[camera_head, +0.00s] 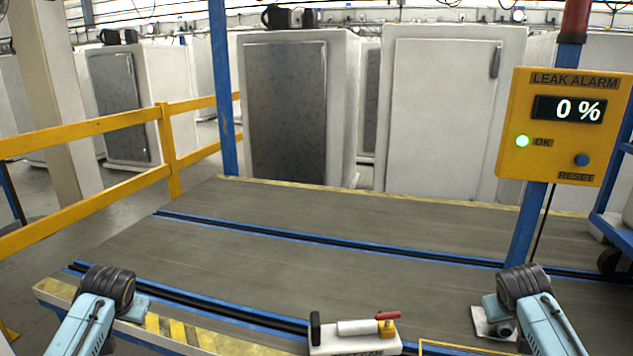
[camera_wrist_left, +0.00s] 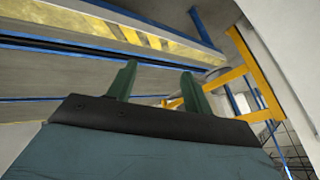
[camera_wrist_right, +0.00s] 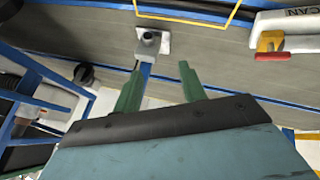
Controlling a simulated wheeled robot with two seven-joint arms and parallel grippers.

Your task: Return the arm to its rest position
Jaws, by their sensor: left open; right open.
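My left arm (camera_head: 95,310) comes in at the lower left of the head view, its black wrist joint over the striped edge of the conveyor. My left gripper (camera_wrist_left: 158,68) is open in the left wrist view, with two green fingers apart and nothing between them. My right arm (camera_head: 535,310) comes in at the lower right of the head view, beside the base of the blue post. My right gripper (camera_wrist_right: 161,68) is open and empty in the right wrist view. The fingers cannot be made out clearly in the head view.
A white scan tool (camera_head: 355,338) with a red handle lies at the front edge between my arms. The grey conveyor (camera_head: 330,215) is clear. A yellow leak alarm box (camera_head: 560,140) reads 0 % with a green light. Yellow railing (camera_head: 80,132) stands left; pale cabinets (camera_head: 440,110) stand behind.

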